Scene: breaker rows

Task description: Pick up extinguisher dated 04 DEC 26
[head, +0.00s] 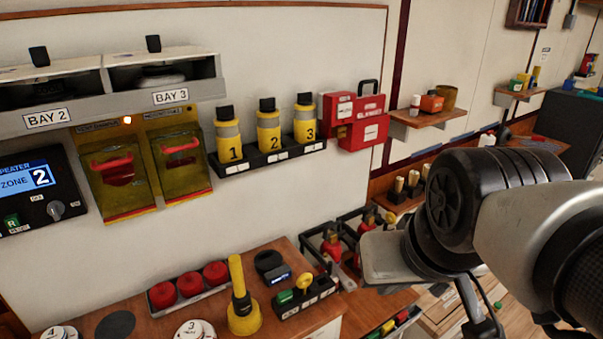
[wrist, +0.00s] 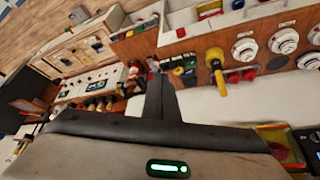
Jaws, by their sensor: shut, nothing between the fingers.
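Small red extinguishers with dark and yellow tops stand in a black divided rack (head: 307,232) against the wall. One red extinguisher (head: 333,245) is at the rack's left part, and another (head: 369,218) stands farther back, partly hidden by my arm. No date can be read on either one. In the wrist view a red shape, apparently an extinguisher (wrist: 135,69), shows just left of my gripper (wrist: 155,67). My gripper is shut and empty, and appears apart from the extinguishers. My arm hides the right part of the rack in the head view.
A yellow-handled lever (head: 243,305), red knobs (head: 189,283) and a small key rack (head: 305,295) occupy the wooden counter (head: 215,275). Numbered yellow canisters (head: 268,130) and a red lockbox (head: 362,120) hang on the wall above. A small shelf (head: 430,118) juts out at right.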

